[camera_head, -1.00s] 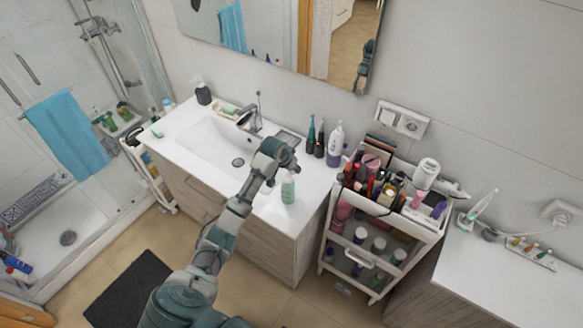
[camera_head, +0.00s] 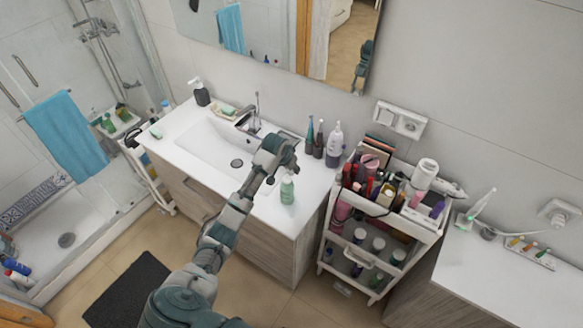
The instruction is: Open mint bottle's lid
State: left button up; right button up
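The mint bottle (camera_head: 287,191) is a small mint-green bottle with a light top. It stands upright near the front right of the white sink counter (camera_head: 315,183). My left gripper (camera_head: 284,165) is just above and beside the bottle's top, at the end of the arm that rises from the lower left. The fingers are small and partly hidden by the wrist, so I cannot tell whether they are open or touching the lid. My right gripper is out of view.
The faucet (camera_head: 256,121) and basin (camera_head: 207,143) lie left of the gripper. Several dark bottles and a white bottle (camera_head: 335,146) stand behind it. A full cosmetics cart (camera_head: 404,226) is to the right. Another white counter (camera_head: 495,280) is at far right.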

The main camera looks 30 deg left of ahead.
pick_arm(q)
jog(key=o, duration=1.2)
jog(key=shift+f, duration=0.1)
jog(key=v, duration=1.1)
jog(key=shift+s+a+r, duration=0.1)
jog(key=shift+r, duration=0.25)
